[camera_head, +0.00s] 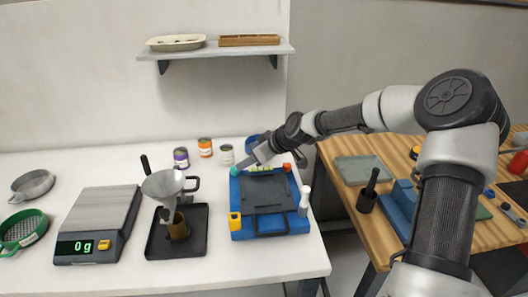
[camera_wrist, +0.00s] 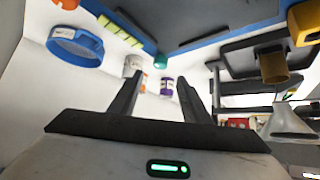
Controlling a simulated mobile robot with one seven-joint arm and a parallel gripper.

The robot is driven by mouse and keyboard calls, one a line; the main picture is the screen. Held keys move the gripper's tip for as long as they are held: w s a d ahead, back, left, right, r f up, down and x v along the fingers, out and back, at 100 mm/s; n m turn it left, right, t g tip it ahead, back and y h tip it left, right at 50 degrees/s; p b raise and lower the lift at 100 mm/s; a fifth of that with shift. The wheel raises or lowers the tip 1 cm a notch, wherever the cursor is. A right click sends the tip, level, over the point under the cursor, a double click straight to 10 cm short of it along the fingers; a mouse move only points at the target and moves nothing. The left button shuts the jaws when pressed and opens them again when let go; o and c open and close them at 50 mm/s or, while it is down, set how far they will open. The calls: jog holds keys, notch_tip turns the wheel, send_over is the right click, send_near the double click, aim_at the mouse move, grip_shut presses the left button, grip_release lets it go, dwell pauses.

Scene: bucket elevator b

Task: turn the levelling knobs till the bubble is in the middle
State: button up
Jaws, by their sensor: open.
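A blue levelling base with a dark plate (camera_head: 268,197) stands on the white bench in the head view. A teal knob (camera_head: 235,171) is at its back left corner and a red knob (camera_head: 287,167) at its back right. A yellow part (camera_head: 235,221) is at the front left. Yellow-green vials (camera_head: 265,168) lie along the back edge; the bubble is too small to make out. My gripper (camera_head: 250,161) is open and empty, above the back edge near the teal knob. In the wrist view the teal knob (camera_wrist: 160,61) shows just beyond my fingertips (camera_wrist: 158,80), apparently not between them.
Small cans (camera_head: 205,147) stand behind the base, and a blue ring-shaped item (camera_head: 254,141) is partly behind my arm. A white bottle (camera_head: 304,201) is close on the right. A funnel (camera_head: 164,186) over a black tray (camera_head: 158,245) and a scale (camera_head: 100,218) stand left.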

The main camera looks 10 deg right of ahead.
jog(key=v, duration=0.9)
jog(key=shift+s+r, duration=0.1)
jog(key=shift+s, duration=0.05)
